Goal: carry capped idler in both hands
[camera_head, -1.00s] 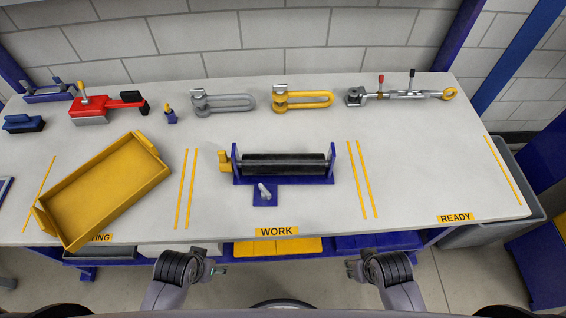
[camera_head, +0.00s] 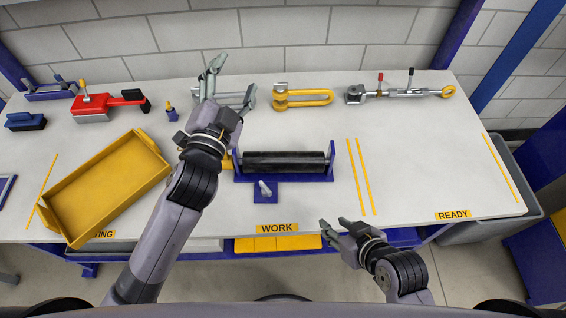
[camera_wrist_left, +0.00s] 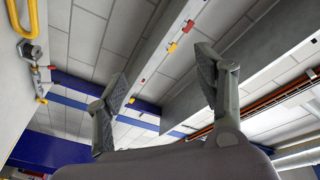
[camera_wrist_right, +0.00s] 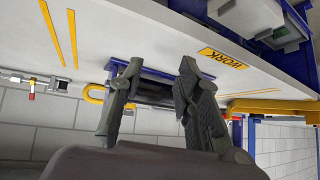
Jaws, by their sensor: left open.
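The idler, a black roller (camera_head: 285,161), lies across a blue cradle (camera_head: 285,178) in the middle of the table, behind the WORK label (camera_head: 277,227). Part of a yellow piece (camera_head: 227,163) shows at the cradle's left end, mostly hidden by my left arm. My left gripper (camera_head: 209,74) is open and empty, raised with its fingers over the grey shackle at the back. My right gripper (camera_head: 333,223) is open and empty near the table's front edge, apart from the idler. In the right wrist view the dark roller (camera_wrist_right: 155,95) shows partly between the open fingers.
A yellow tray (camera_head: 58,226) stands at the left. A red tool (camera_head: 110,103), a yellow shackle (camera_head: 305,99) and a turnbuckle (camera_head: 400,94) lie along the back. A small blue block with a grey lever (camera_head: 265,189) sits before the cradle. The table's right side by READY (camera_head: 452,215) is clear.

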